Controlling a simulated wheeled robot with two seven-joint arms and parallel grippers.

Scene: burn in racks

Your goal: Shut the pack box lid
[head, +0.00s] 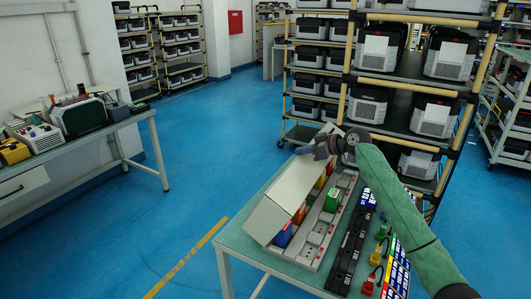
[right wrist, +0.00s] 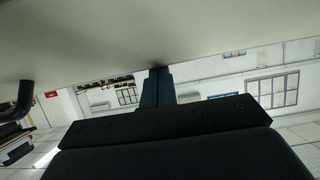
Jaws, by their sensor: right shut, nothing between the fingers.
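The pack box is a long cream box (head: 266,221) at the left edge of the green-topped table. Its lid (head: 300,185) is a pale panel standing tilted over a row of coloured packs (head: 333,199), so it is open. My right gripper (head: 305,149) is at the far upper end of the lid, with its fingers shut and empty. Whether it touches the lid I cannot tell. In the right wrist view a broad pale surface (right wrist: 130,40), likely the lid, fills the top, close to the finger tips (right wrist: 157,85). My left gripper is not in view.
Grey socket strips (head: 322,228), a black strip (head: 349,250) and coloured plugs (head: 375,258) lie right of the box, under my right arm. Racks of grey-black units (head: 380,53) stand behind the table. A side bench (head: 120,124) is at the left; blue floor between is clear.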

